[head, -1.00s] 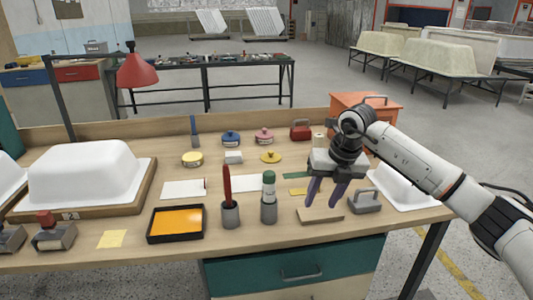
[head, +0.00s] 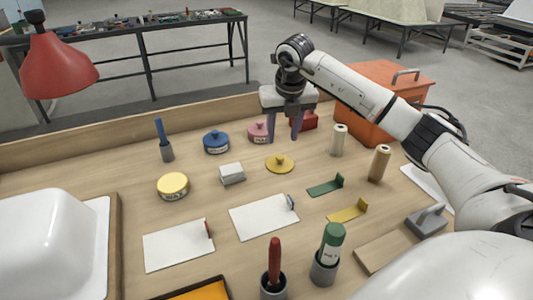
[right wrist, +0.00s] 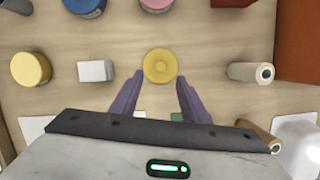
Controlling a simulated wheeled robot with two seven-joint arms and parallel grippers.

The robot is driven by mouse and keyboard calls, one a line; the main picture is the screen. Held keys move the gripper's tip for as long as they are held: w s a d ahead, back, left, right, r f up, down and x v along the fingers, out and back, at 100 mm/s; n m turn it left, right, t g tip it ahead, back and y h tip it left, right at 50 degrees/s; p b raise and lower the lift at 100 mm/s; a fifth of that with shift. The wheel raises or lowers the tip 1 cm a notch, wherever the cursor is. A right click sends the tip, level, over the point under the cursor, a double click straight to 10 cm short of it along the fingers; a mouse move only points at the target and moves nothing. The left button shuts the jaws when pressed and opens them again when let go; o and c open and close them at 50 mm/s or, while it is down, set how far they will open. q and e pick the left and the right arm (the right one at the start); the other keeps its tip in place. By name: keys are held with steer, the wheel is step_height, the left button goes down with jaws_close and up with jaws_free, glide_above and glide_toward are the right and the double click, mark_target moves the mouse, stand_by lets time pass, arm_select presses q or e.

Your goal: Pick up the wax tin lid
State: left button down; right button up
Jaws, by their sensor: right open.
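The yellow lid (head: 280,164), a flat disc with a small knob, lies on the workbench in the head view. It also shows in the right wrist view (right wrist: 160,66), just beyond the fingertips and centred between them. My right gripper (head: 284,138) is open and empty, fingers pointing down, above the bench and apart from the lid. A yellow tin (head: 172,186) without a knobbed lid stands to the left. A blue tin (head: 216,142) and a pink tin (head: 258,132), partly hidden by my gripper, stand behind with knobbed lids on. My left gripper is out of view.
A white block (head: 232,173) lies left of the lid. Cream rolls (head: 339,140) and an orange box (head: 385,105) stand to the right. Green and yellow strips, white cards (head: 263,217) and cups with red and green tools lie nearer. A red lamp (head: 57,65) hangs at the left.

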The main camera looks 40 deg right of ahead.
mark_target(280, 157)
steer(key=x, duration=0.3)
steer(key=shift+s+f, duration=0.25)
steer(key=shift+s, duration=0.1)
steer(key=x, duration=0.5)
steer(key=shift+w+d+f+p, duration=0.1)
steer(key=shift+w+f+p, duration=0.15)
steer(key=shift+f+p, duration=0.05)
jaws_close()
